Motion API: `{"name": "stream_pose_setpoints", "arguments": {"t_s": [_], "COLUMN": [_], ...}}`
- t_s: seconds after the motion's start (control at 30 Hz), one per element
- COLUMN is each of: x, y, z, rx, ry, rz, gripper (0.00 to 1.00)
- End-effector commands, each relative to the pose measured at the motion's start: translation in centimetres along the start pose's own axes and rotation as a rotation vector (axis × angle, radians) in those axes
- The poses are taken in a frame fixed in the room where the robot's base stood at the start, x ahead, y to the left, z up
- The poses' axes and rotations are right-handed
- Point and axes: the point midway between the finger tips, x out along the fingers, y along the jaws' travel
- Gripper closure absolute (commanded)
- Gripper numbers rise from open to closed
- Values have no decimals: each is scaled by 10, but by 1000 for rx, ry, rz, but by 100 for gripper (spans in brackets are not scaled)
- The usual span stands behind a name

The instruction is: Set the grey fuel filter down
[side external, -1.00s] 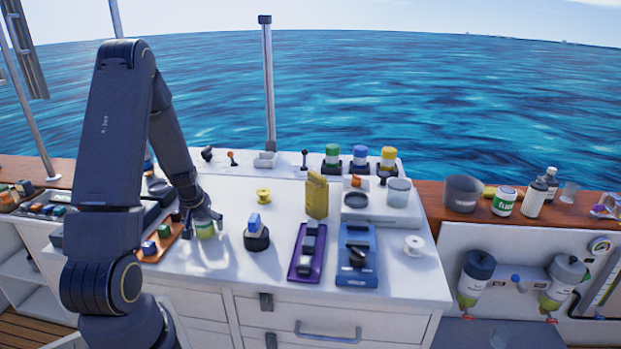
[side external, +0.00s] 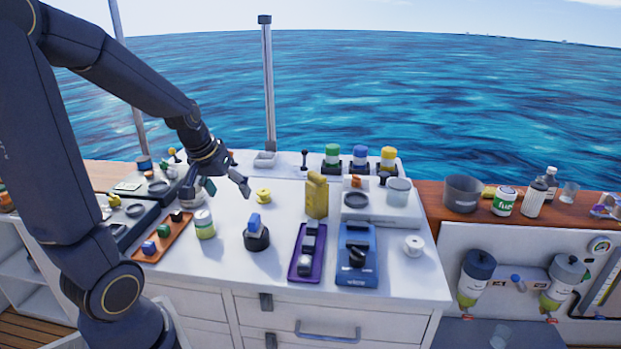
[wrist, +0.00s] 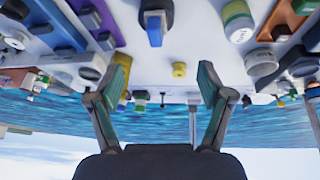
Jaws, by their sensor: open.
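A pale grey cylinder with a green-yellow band (side external: 204,226), which I take to be the fuel filter, stands upright on the white worktop beside the orange tray. It also shows at the upper right of the wrist view (wrist: 238,24). My gripper (side external: 218,190) is open and empty, above and behind the cylinder and apart from it. In the wrist view my gripper's fingers (wrist: 163,68) are spread wide with nothing between them.
The orange tray (side external: 152,250) with small coloured blocks lies left of the cylinder. A yellow spool (side external: 263,196) and a black round base with a blue block (side external: 257,238) stand to its right. Purple (side external: 295,268) and blue (side external: 347,272) trays lie farther right.

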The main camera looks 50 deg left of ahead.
Motion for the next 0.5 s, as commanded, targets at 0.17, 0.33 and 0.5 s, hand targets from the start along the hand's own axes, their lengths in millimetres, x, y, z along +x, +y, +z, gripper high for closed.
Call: {"name": "stream_pose_setpoints", "arguments": {"t_s": [0.17, 0.33, 0.5], "x": [-79, -120, -131], "y": [95, 116, 117], "z": [60, 113, 131], "rx": [356, 576, 643], "ry": [21, 40, 47], "rz": [164, 212, 219], "gripper": [21, 21, 21]}}
